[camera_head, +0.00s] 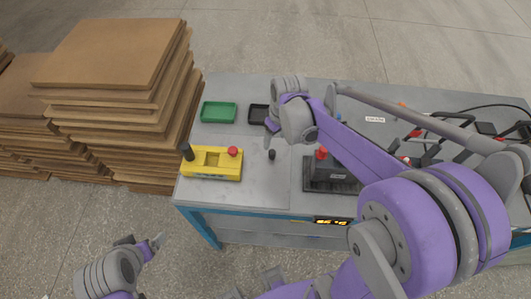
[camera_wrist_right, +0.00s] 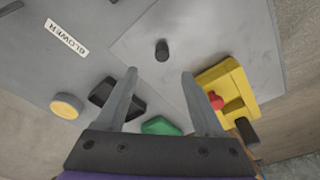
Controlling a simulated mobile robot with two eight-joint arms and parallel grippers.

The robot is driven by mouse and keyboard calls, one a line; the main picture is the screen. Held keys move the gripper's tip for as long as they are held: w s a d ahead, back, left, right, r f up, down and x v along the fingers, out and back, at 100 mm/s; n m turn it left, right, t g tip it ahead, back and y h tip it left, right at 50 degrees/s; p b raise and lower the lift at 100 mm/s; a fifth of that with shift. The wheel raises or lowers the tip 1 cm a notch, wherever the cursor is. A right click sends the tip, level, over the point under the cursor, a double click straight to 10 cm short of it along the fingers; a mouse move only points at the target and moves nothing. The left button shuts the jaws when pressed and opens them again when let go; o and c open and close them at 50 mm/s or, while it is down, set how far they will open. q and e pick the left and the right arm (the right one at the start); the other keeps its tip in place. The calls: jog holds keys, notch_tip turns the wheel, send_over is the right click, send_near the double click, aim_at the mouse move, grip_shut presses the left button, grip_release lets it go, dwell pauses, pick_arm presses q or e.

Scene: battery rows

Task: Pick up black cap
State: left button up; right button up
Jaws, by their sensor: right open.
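A small black cap (camera_head: 271,155) stands upright on the grey table, right of the yellow fixture (camera_head: 208,174). In the right wrist view the cap (camera_wrist_right: 162,50) lies just beyond the fingertips, roughly centred between them. My right gripper (camera_wrist_right: 159,74) is open and empty, with its two fingers spread. In the head view my right gripper (camera_head: 273,126) hangs over the table behind the cap, partly hidden by its own wrist. My left gripper (camera_head: 157,241) is low in front of the table, away from the cap; its jaw gap is not clear.
A green tray (camera_head: 218,112) and a black tray (camera_head: 258,114) sit behind the cap. The yellow fixture has a red button (camera_head: 233,151) and a dark upright cylinder (camera_head: 187,151). A dark device with a red top (camera_head: 322,154) stands to the right. Stacked brown boards (camera_head: 110,55) are left.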

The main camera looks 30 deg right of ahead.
aim_at(272, 152)
notch_tip(272, 152, down, 3)
jog(key=shift+r, duration=0.1)
jog(key=shift+w+a+f, duration=0.1)
jog(key=shift+w+f, duration=0.1)
jog(key=shift+f, duration=0.35)
notch_tip(272, 152, down, 5)
jog(key=shift+w+a+r, duration=0.1)
jog(key=shift+a, duration=0.05)
grip_shut()
